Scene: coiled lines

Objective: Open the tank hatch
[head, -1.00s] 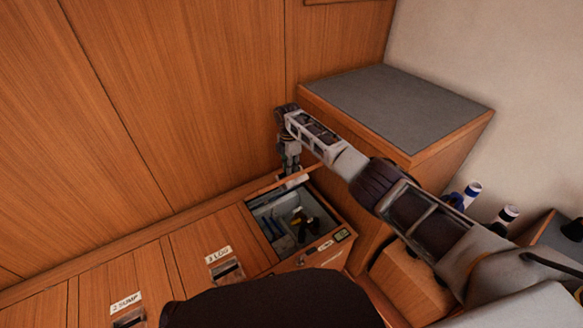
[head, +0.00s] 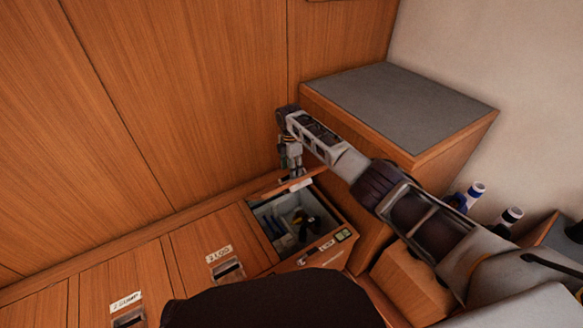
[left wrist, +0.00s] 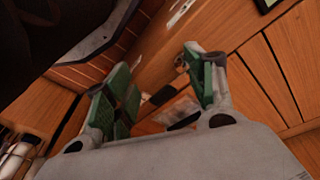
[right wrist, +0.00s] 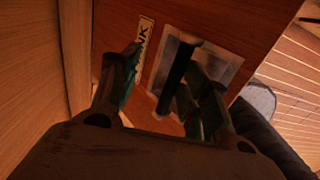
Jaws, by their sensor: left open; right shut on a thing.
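The tank hatch (head: 272,190) is a wooden panel, seen nearly edge-on in the head view, standing raised at the back of its open compartment (head: 345,217). In the right wrist view its face (right wrist: 240,30) shows a label ending in "NK" and a metal pull plate (right wrist: 222,72) with a dark bar (right wrist: 178,75). My right gripper (head: 291,172) is shut on that bar; its fingers (right wrist: 160,85) lie on both sides of it. My left gripper (left wrist: 160,78) is open and empty in the left wrist view, and out of the head view.
A grey-topped cabinet (head: 400,105) stands at the right, a wood wall (head: 180,90) behind. Cans (head: 475,190) stand further right.

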